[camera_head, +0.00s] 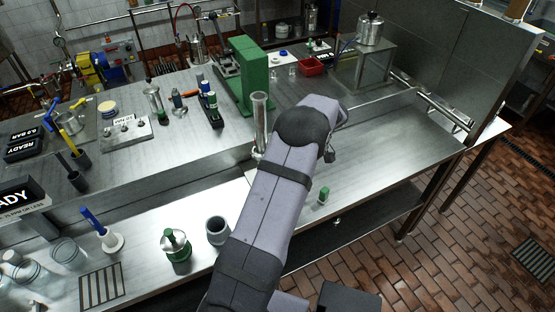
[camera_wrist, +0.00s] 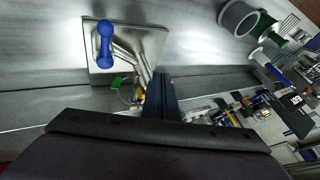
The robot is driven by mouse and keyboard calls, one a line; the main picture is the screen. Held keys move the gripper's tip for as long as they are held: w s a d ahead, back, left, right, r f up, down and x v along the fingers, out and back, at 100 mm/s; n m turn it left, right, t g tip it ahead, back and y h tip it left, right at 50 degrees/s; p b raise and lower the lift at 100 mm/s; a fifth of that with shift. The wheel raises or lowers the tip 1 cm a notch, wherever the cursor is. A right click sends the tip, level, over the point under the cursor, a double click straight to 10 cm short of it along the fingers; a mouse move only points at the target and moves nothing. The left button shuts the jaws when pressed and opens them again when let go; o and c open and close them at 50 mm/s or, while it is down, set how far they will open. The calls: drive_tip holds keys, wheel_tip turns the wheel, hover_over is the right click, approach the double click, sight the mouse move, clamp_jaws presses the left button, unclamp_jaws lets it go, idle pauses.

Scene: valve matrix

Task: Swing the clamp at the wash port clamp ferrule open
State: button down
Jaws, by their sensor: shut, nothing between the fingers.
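In the wrist view, my gripper (camera_wrist: 162,77) is shut and empty, its dark fingers together at the middle. To their left is a square metal plate (camera_wrist: 153,42) with a blue, round-ended handle (camera_wrist: 104,46) and silver tubing (camera_wrist: 130,50). A small green piece (camera_wrist: 117,82) and a yellow-orange piece lie near the plate's lower edge, partly hidden by the fingers. The fingertips appear beside the tubing; I cannot tell whether they touch. I cannot single out the wash port clamp for certain. In the head view, my arm hides the gripper.
In the head view, a tall green block (camera_head: 257,80) and a clear cylinder (camera_head: 260,118) stand behind my arm. A grey cup (camera_head: 217,231) and a green-based vessel (camera_head: 176,245) stand left of it. The bench (camera_head: 390,155) to the right is mostly clear.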

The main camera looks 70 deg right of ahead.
drive_tip(key=shift+a+f+m+b, duration=0.15)
drive_tip(key=shift+a+m+b, duration=0.35)
drive_tip(key=shift+b, duration=0.3)
drive_tip(key=w+a+m+h+b, duration=0.1)
drive_tip(key=m+b, duration=0.1)
drive_tip(key=b, duration=0.1)
drive_tip(key=a+m+h+b, duration=0.1)
drive_tip(key=a+m+b, duration=0.1)
drive_tip(key=b, duration=0.2)
drive_tip(key=w+a+m+g+h+b, duration=0.1)
drive_tip(key=h+b, duration=0.1)
drive_tip(key=b, duration=0.2)
drive_tip(key=shift+w+a+m, duration=0.3)
drive_tip(key=shift+a+m, duration=0.1)
drive_tip(key=shift+w, duration=0.1)
drive_tip(key=p+v, duration=0.3)
drive_tip(key=v, duration=0.7)
drive_tip(key=shift+a+p, duration=0.3)
drive_tip(key=shift+a, duration=0.15)
drive_tip(key=shift+w, duration=0.15)
